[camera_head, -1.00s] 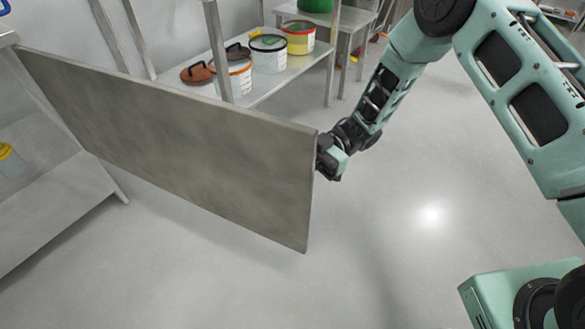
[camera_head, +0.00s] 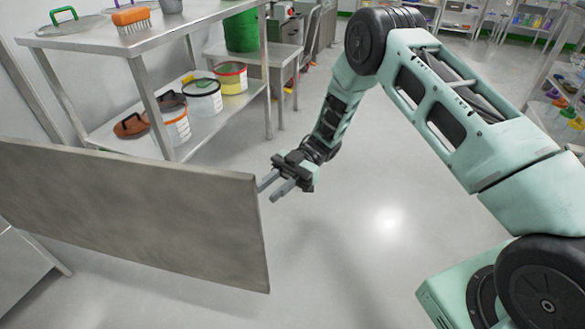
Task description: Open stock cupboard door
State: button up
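The stock cupboard door (camera_head: 140,212) is a grey metal panel that stands swung out across the lower left of the head view. Its free edge is near the middle of the picture. My gripper (camera_head: 269,188) is just right of the door's upper free corner, with its two fingers pointing left towards that edge. The fingers are apart with nothing seen between them. Whether a fingertip touches the door edge is hard to tell. Part of the cupboard body (camera_head: 22,270) shows at the lower left; the hinge side is out of view.
A steel table (camera_head: 175,35) with a lower shelf stands behind the door, holding several tubs and an orange brush (camera_head: 132,17). A green bin (camera_head: 241,31) stands on a low stand beyond. The floor (camera_head: 350,260) right of the door is clear. Racks stand at the far right.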

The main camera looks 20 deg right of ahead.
jog(key=v, duration=0.8)
